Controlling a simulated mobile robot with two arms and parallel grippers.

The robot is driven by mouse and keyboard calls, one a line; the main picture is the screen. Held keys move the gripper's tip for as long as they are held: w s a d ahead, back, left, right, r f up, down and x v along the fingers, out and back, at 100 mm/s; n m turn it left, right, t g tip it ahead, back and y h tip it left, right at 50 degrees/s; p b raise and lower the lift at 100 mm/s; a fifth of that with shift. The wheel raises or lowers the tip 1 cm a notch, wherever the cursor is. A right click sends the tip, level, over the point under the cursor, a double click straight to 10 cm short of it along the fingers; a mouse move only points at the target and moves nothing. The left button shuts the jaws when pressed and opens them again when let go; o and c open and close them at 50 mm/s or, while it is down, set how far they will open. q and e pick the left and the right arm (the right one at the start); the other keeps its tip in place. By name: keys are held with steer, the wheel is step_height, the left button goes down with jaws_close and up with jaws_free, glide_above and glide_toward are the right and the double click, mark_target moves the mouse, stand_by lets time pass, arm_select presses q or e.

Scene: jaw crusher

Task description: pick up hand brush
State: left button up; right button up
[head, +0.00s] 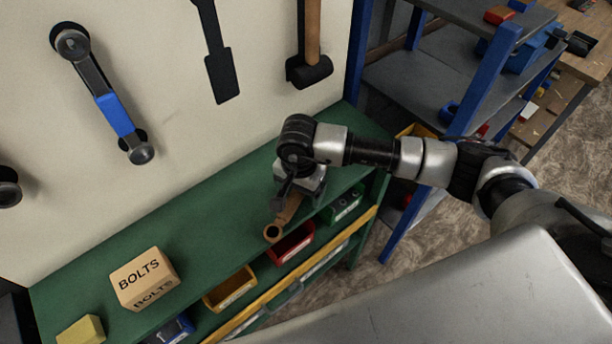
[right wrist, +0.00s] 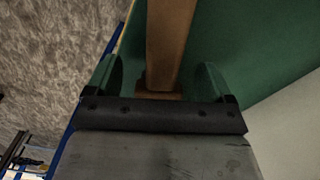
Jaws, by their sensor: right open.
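The hand brush (head: 274,231) lies on the green shelf top, its brown wooden handle pointing toward the front edge. The rest of it is hidden under my right gripper (head: 291,200) in the head view. In the right wrist view, the brown handle (right wrist: 170,42) runs between the two fingers of my right gripper (right wrist: 157,76). The fingers are apart, one on each side of the handle, with gaps visible. My left gripper is not in view.
A BOLTS box (head: 143,279) and a yellow block (head: 82,331) stand on the green shelf (head: 200,232) at left. Red (head: 291,243) and yellow (head: 230,289) bins sit below its front edge. A blue-framed rack (head: 478,75) stands right. Tools hang on the wall behind.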

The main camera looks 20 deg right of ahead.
steer(key=shift+f, duration=0.15)
steer(key=c, duration=1.1)
steer(key=shift+c, duration=0.2)
